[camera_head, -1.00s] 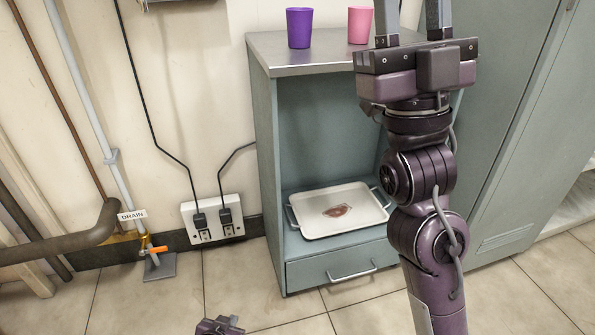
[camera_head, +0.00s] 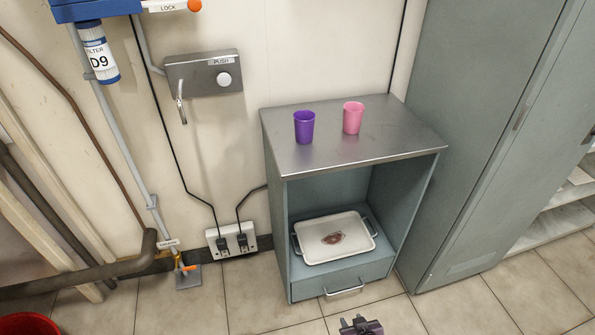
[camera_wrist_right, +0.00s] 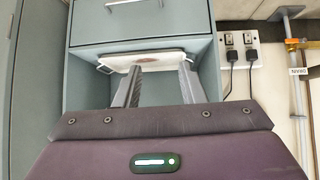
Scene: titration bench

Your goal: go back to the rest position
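My right gripper (camera_head: 360,324) shows only as a small dark purple piece at the bottom edge of the head view, low in front of the cabinet. In the right wrist view my right gripper (camera_wrist_right: 158,72) has its two grey fingers apart with nothing held between them. It points at the open cabinet, with the white tray beyond the fingertips. My left gripper is not in view.
A grey-green cabinet (camera_head: 277,200) carries a purple cup (camera_head: 304,128) and a pink cup (camera_head: 352,118). Its open shelf holds a white tray (camera_head: 312,252) with a reddish-brown patch. A tall locker (camera_head: 470,130) stands right. Tiled floor (camera_head: 255,295) lies in front.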

